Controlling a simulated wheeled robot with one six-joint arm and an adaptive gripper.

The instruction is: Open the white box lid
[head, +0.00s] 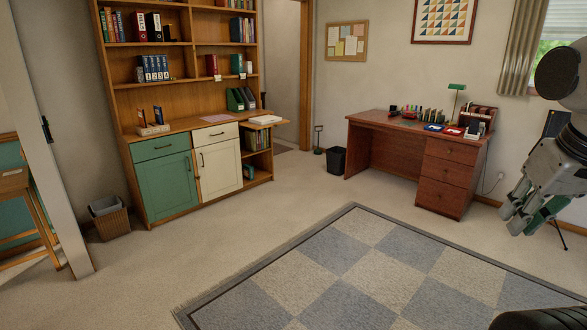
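My gripper (519,215) is at the right edge of the head view, pointing down and left over the floor near the desk. Its grey fingers overlap at this angle, so I cannot tell how far apart they are. Nothing is visible in it. A flat white object (266,119) lies on a ledge at the right end of the bookcase counter. It is too small to tell whether it is a box or whether it has a lid. No other white box is clear in view. My gripper is across the room from the white object.
The wooden bookcase (182,95) has a green door (165,187) and a white door (218,170), both shut. A red-brown desk (448,176) with small items stands against the back wall. Bins stand on the floor by both. The checkered rug (350,265) and surrounding carpet are clear.

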